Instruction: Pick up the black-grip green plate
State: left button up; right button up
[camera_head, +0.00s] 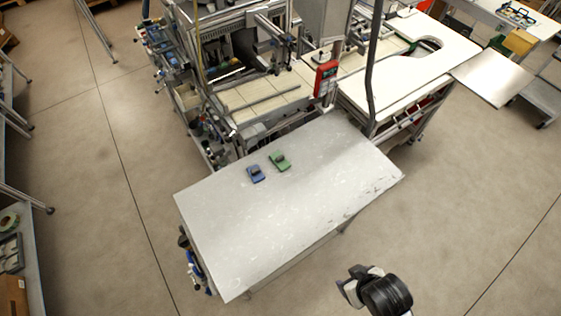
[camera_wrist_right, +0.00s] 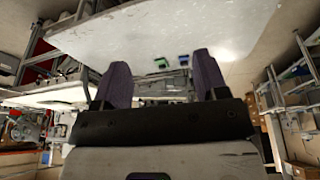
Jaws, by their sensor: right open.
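The green plate (camera_head: 280,163) with a dark grip on top lies on the grey metal table, toward its far edge. A blue plate (camera_head: 256,175) with a dark grip lies just left of it, close but apart. My right gripper (camera_head: 352,283) is off the table's near right side, well away from both plates, and empty. In the right wrist view its two fingers (camera_wrist_right: 160,84) stand apart, with the green plate (camera_wrist_right: 161,62) and the blue plate (camera_wrist_right: 184,59) small in the distance between them. My left gripper is not in view.
The grey table (camera_head: 330,190) is bare apart from the two plates. Open floor (camera_head: 480,200) lies to the right.

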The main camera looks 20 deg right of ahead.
jog(key=o, duration=0.5)
jog(key=shift+w, duration=0.15)
